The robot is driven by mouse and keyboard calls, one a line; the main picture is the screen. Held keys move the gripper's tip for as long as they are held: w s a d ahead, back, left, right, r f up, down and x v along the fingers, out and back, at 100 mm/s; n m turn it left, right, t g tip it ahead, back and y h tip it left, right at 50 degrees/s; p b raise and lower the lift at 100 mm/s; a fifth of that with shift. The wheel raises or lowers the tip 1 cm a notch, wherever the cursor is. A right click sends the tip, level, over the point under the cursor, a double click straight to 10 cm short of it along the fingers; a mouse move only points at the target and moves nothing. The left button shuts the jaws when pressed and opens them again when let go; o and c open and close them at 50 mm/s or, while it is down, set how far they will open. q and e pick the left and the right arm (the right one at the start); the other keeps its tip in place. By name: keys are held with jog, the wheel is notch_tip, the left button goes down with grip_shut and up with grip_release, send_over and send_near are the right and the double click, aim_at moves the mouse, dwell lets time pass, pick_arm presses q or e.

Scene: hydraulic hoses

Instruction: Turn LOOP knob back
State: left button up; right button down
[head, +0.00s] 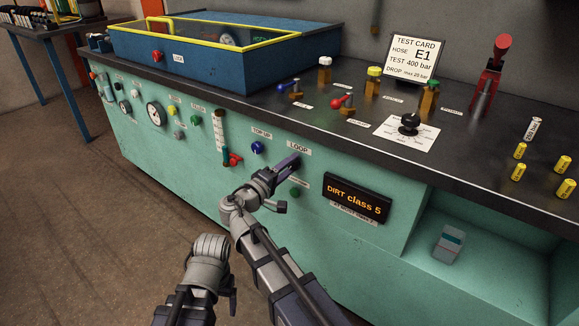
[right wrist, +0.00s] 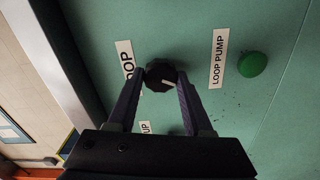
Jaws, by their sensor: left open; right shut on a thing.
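The LOOP knob (right wrist: 160,75) is black and round with a white pointer mark, which points toward the lower right in the right wrist view. My right gripper (right wrist: 158,80) has one finger on each side of the knob and is shut on it. In the head view my right gripper (head: 288,164) reaches the green front panel just below the LOOP label (head: 299,147) and hides the knob. My left gripper (head: 209,250) is low and to the left, apart from the panel and empty; its fingers are hard to make out.
The green LOOP PUMP button (right wrist: 252,64) is beside the knob. It also shows in the head view (head: 295,193), below my right gripper. A blue TOP UP knob (head: 257,147) and a red-handled valve (head: 233,159) are to the left. A display (head: 358,198) reads "DIRT class 5".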

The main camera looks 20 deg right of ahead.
jog(key=n, duration=0.5)
jog(key=shift+f, duration=0.1)
jog(key=shift+n, duration=0.3)
dwell(0.4)
jog(key=shift+c, duration=1.5)
grip_release()
